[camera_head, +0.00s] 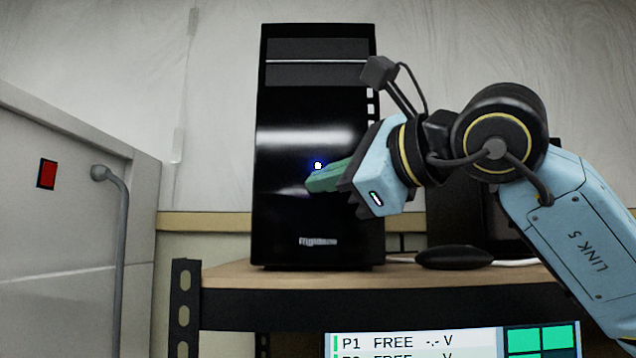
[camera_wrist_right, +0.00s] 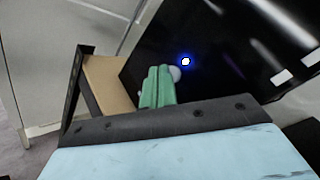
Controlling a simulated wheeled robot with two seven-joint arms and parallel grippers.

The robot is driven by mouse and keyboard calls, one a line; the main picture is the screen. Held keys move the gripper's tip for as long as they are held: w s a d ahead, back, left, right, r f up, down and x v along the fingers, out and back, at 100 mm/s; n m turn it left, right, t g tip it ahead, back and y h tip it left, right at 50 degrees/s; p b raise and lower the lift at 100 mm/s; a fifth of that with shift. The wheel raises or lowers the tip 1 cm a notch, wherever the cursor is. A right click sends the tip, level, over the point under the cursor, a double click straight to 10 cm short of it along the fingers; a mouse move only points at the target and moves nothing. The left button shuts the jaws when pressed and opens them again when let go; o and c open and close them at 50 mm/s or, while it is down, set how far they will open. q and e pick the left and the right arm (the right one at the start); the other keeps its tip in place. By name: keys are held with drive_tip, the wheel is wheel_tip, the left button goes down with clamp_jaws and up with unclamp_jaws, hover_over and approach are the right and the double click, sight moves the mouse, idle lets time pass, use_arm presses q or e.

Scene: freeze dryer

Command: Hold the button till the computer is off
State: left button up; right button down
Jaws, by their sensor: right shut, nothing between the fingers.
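The computer (camera_head: 310,215) is a black tower standing upright on a wooden shelf. Its button (camera_head: 317,166) glows white with a blue halo on the front face. The lit button also shows in the right wrist view (camera_wrist_right: 185,61). My right gripper (camera_head: 310,184) has green fingers, shut and empty, with the tips just below and left of the button in the head view. In the right wrist view the fingers (camera_wrist_right: 160,75) point at the dark front beside the light. I cannot tell whether they touch the front. My left gripper is not in view.
The wooden shelf (camera_head: 235,273) has a dark metal frame. A black mouse (camera_head: 453,257) lies right of the tower. A screen (camera_head: 415,343) with green tiles shows below. A grey cabinet (camera_head: 60,240) with a red switch (camera_head: 47,174) and a pipe stands at left.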

drive_tip(key=shift+w, duration=0.5)
idle(2.1)
drive_tip(key=shift+s, duration=0.15)
idle(0.8)
drive_tip(key=shift+s+f+b, duration=0.1)
drive_tip(key=shift+s+b, duration=0.3)
drive_tip(key=shift+s, duration=0.3)
drive_tip(key=s+b, duration=0.2)
drive_tip(key=s, duration=0.3)
drive_tip(key=shift+b, duration=0.4)
